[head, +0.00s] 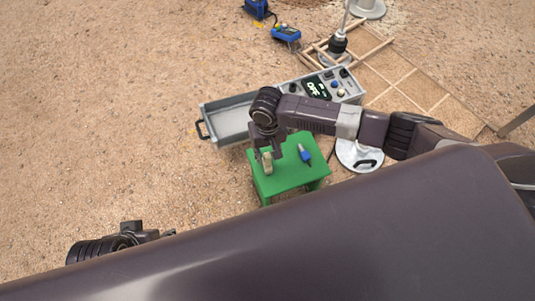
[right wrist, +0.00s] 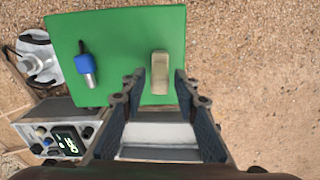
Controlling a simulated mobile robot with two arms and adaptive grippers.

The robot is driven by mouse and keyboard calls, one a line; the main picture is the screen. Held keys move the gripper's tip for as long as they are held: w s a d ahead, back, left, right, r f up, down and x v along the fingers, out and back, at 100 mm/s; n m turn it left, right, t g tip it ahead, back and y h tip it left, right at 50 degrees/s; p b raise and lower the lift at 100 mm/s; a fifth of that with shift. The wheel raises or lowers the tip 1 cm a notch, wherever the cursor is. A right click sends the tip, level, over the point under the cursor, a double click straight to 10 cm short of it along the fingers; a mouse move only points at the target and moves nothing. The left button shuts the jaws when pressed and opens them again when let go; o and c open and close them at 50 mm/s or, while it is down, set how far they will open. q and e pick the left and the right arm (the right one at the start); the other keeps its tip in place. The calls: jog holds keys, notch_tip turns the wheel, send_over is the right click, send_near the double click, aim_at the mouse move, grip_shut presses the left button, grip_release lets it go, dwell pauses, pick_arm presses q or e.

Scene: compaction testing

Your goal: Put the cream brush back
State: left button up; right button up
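The cream brush (head: 267,163) lies on the left part of the green stool (head: 291,179). In the right wrist view the brush (right wrist: 160,66) sits on the green top, ahead of and between the fingertips. My right gripper (head: 264,154) is over the stool at the brush, and partly covers it in the head view. Its fingers are spread (right wrist: 159,82), with a gap on each side of the brush. I cannot tell its exact height above the brush. My left gripper (head: 150,234) is at the lower left, away from the stool, its fingers unclear.
A blue-and-grey tool (head: 304,153) lies on the stool beside the brush. Behind stands a grey case with an empty open tray (head: 228,119) and a control panel (head: 333,86). A white round plate device (head: 357,155) stands right of the stool. Bare ground lies to the left.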

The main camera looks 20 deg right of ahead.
jog(key=shift+r, duration=3.7)
